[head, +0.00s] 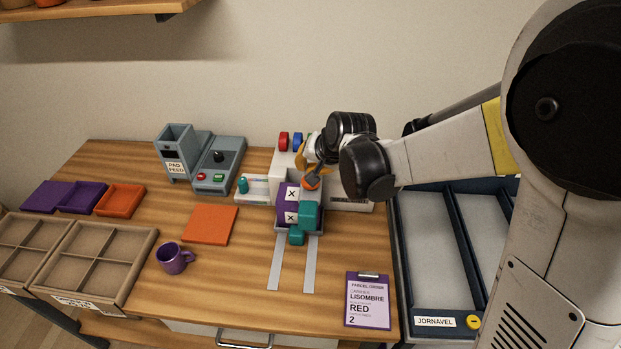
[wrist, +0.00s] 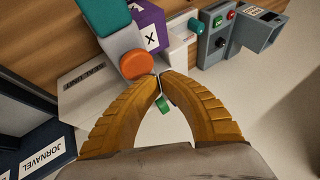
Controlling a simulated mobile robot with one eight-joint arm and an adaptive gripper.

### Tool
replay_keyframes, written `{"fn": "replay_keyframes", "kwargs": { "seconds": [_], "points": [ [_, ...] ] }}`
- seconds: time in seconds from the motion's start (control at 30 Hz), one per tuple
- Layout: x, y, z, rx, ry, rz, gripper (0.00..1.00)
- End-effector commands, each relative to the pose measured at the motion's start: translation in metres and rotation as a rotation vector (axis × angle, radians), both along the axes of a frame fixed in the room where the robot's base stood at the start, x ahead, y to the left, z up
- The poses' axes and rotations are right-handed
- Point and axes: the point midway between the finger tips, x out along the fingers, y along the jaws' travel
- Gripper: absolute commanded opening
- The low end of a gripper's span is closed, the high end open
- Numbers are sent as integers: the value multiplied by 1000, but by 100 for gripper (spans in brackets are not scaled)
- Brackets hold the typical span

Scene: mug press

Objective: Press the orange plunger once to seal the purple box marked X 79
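The orange plunger (head: 312,184) is a small round cap on the press, just behind the teal block (head: 309,214). It shows in the wrist view as an orange disc (wrist: 137,64). The purple box (head: 282,214) sits in the press with white X labels facing out; its number is not readable. Part of it shows in the wrist view (wrist: 151,32). My gripper (head: 314,172) is right above the plunger. In the wrist view its yellow fingers (wrist: 159,77) meet at the tips with nothing between them, at the disc's edge. I cannot tell whether they touch it.
Two pale rails (head: 293,262) run forward from the press. A pad feeder (head: 175,155), orange pad (head: 210,225), purple mug (head: 174,258) and order card (head: 368,300) are on the table. A dark JORNAVEL bin (head: 435,321) stands at right.

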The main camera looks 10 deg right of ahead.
Motion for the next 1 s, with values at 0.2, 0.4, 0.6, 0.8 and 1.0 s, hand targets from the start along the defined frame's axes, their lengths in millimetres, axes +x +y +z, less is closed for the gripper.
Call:
{"fn": "replay_keyframes", "kwargs": {
  "seconds": [0.2,0.4,0.6,0.8,1.0],
  "points": [
    [0,0,25,0,0,0,0],
    [0,0,43,0,0,0,0],
    [0,0,44,0,0,0,0],
    [0,0,44,0,0,0,0],
    [0,0,44,0,0,0,0]
  ]
}}
